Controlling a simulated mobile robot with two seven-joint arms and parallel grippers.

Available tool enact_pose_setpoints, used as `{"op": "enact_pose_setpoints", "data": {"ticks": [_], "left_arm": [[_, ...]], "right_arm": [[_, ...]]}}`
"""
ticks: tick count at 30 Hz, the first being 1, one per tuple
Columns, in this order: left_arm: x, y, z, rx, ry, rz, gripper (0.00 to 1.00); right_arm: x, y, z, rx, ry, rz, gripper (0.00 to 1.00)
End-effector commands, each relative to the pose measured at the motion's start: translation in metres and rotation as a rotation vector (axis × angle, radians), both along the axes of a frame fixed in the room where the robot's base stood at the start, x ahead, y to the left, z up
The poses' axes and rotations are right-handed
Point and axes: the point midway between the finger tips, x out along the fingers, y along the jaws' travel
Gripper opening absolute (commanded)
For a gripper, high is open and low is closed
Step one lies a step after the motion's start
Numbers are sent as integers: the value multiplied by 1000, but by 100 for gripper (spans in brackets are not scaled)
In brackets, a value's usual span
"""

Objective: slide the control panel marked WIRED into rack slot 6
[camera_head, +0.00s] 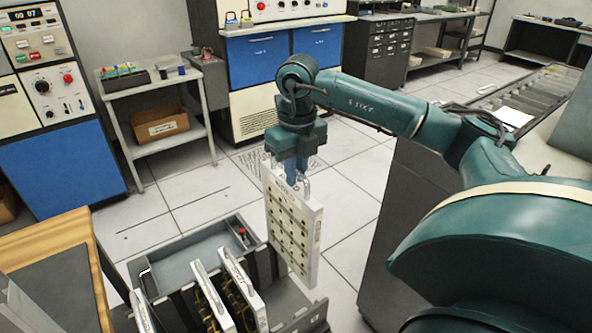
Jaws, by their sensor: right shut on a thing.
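My right gripper (297,180) points down from the teal arm and is shut on the top edge of a pale control panel (291,232). The panel hangs upright with rows of dark sockets on its broad face. I cannot read a WIRED mark on it. The dark grey rack (289,303) stands below, at the bottom centre. The held panel is at the rack's right side and overlaps it in the picture; whether its lower edge touches the rack cannot be told. Slot numbers are not legible. My left gripper is not in view.
White-edged panels with handles (244,289) (213,298) stand in the rack, with a further one (143,312) at left. A grey tray with a red knob (242,232) lies behind them. A wooden table (45,235) is at left, a cart (205,122) behind. Tiled floor is open between.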

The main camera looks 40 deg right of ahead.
Motion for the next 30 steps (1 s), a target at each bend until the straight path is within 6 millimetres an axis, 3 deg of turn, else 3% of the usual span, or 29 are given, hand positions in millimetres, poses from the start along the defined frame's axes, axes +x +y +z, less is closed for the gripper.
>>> {"op": "enact_pose_setpoints", "data": {"ticks": [30], "left_arm": [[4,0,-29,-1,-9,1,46]], "right_arm": [[1,0,-40,1,-8,0,0]]}}
